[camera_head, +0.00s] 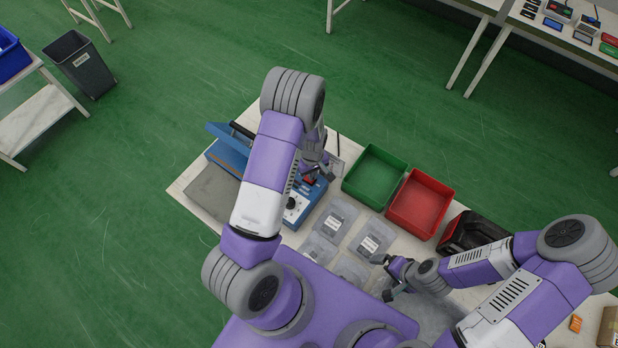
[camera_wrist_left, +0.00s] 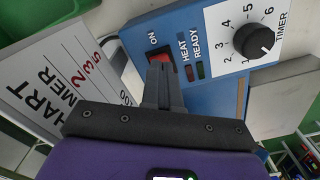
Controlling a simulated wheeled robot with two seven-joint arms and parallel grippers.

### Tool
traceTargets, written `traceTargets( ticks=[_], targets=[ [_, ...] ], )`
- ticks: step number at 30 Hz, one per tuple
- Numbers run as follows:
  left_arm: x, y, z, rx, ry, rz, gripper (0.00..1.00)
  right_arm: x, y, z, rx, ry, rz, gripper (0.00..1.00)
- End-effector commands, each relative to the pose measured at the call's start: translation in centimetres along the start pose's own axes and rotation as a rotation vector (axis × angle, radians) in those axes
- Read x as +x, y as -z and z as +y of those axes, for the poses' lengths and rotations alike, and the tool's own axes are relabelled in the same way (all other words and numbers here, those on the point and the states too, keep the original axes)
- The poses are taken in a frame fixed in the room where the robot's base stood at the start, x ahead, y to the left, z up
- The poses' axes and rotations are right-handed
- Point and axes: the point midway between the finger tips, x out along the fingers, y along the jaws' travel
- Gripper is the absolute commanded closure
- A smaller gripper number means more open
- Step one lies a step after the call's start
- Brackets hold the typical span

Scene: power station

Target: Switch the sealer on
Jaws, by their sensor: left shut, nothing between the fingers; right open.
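The blue sealer (camera_head: 228,156) stands on the table, partly hidden behind my left arm. In the left wrist view its blue panel (camera_wrist_left: 220,35) shows a red switch (camera_wrist_left: 161,57) under the word ON, HEAT and READY lamps, and a black timer knob (camera_wrist_left: 254,41). My left gripper (camera_wrist_left: 160,68) is shut and empty, its fingertips at the lower part of the red switch; contact cannot be told. In the head view the left gripper (camera_head: 318,172) is over the sealer's right end. My right gripper (camera_head: 382,277) is open and empty over the front of the table.
A green bin (camera_head: 375,172) and a red bin (camera_head: 420,203) stand right of the sealer. Several clear bags (camera_head: 334,220) lie in front of them. A black and red case (camera_head: 472,232) is farther right. A white chart card (camera_wrist_left: 62,88) stands beside the panel.

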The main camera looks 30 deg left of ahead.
Motion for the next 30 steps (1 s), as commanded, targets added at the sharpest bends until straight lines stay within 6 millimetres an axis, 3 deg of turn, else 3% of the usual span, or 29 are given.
traceTargets(
  ticks=[30],
  targets=[
    [0.96, 0.0, 0.0, 0.0, 0.0, 0.0, 1.0, 0.77, 0.03, 0.29, 0.0, 0.0, 0.0, 0.0]
  ],
)
